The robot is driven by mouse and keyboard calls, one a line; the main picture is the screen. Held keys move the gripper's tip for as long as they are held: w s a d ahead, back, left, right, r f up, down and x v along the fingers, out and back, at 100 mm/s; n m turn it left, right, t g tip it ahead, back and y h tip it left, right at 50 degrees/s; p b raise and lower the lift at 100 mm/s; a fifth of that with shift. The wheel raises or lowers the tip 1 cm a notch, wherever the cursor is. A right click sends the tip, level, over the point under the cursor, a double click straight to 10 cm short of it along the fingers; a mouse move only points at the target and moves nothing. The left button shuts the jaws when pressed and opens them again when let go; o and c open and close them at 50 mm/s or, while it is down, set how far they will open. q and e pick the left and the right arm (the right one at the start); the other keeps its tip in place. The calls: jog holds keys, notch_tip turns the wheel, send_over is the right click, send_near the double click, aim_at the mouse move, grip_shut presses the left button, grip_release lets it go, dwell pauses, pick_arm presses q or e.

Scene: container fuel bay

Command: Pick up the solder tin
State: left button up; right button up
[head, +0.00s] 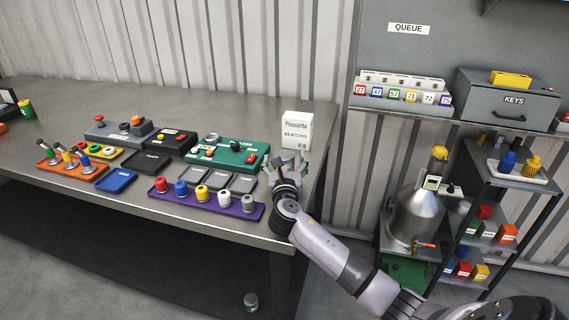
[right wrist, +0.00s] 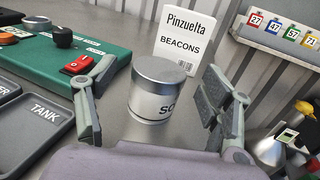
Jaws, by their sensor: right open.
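The solder tin (right wrist: 156,92) is a short grey cylinder with a silver lid and a pale label whose visible letters read "SO". It stands upright on the bench in the right wrist view. My right gripper (right wrist: 158,90) is open, with one finger on each side of the tin and a visible gap to each. In the head view my right gripper (head: 288,165) is over the bench's right end, and the tin is largely hidden by it. My left gripper is not in view.
A white "Pinzuelta BEACONS" box (head: 296,131) stands just behind the tin. A green panel (head: 229,153) and dark trays (head: 243,181) lie to the left, with a purple rack (head: 215,203) in front. A small tin (head: 251,301) is on the floor.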

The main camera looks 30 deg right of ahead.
aim_at(285, 154)
jog(key=x, duration=0.3)
jog(key=shift+w+d+f, duration=0.1)
jog(key=shift+w+d, duration=0.05)
jog(key=shift+w, duration=0.05)
jog(key=shift+c, duration=0.6)
jog(key=c, duration=1.2)
jog(key=shift+c, duration=0.4)
jog(key=shift+r, duration=0.2)
